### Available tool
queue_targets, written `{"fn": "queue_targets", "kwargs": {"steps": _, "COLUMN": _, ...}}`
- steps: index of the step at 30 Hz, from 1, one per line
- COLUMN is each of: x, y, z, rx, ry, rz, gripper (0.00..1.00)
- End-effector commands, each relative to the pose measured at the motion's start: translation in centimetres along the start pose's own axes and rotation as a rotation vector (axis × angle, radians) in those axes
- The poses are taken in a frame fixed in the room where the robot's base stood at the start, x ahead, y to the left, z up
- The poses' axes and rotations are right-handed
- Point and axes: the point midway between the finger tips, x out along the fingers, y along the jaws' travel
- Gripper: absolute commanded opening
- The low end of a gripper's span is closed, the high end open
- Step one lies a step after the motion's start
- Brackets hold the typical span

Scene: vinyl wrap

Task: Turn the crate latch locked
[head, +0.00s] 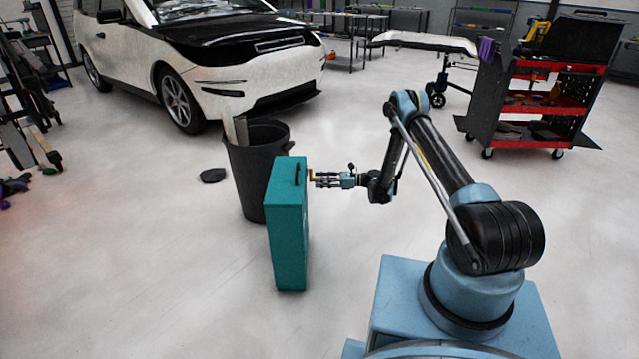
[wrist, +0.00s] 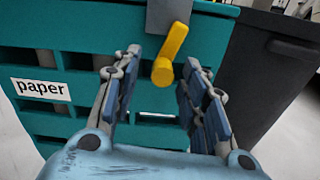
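The teal crate (head: 287,230) stands upright on the floor in the head view. In the wrist view its slatted side (wrist: 60,95) fills much of the picture, with a white "paper" label (wrist: 41,90). A yellow latch handle (wrist: 170,52) hangs from a grey plate (wrist: 168,12) near the crate's top, tilted with its round end lower left. My gripper (wrist: 160,80) is open, its fingers on either side of the latch's lower end. Contact with the latch cannot be told. In the head view my gripper (head: 318,179) is at the crate's upper right side.
A dark bin (head: 247,178) stands just behind the crate. A black lid-like disc (head: 213,175) lies on the floor to its left. A white car (head: 195,65) and a red tool cart (head: 540,100) are farther back. The floor around the crate's front is clear.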

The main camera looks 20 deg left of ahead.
Motion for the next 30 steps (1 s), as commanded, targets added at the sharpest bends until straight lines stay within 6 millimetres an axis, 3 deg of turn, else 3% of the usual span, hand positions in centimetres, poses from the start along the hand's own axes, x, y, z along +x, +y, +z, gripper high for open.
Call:
{"fn": "queue_targets", "kwargs": {"steps": 6, "x": 1.7, "y": 0.0, "z": 0.0, "rx": 0.000, "ry": 0.000, "rz": 0.000, "gripper": 0.40}}
{"fn": "queue_targets", "kwargs": {"steps": 16, "x": 1.9, "y": 0.0, "z": 0.0, "rx": 0.000, "ry": 0.000, "rz": -0.001, "gripper": 0.40}}
{"fn": "queue_targets", "kwargs": {"steps": 21, "x": 1.9, "y": 0.0, "z": 0.0, "rx": 0.000, "ry": 0.000, "rz": -0.001, "gripper": 0.01}}
{"fn": "queue_targets", "kwargs": {"steps": 30, "x": 1.9, "y": 0.2, "z": -0.1, "rx": -0.029, "ry": 0.001, "rz": 0.003, "gripper": 0.00}}
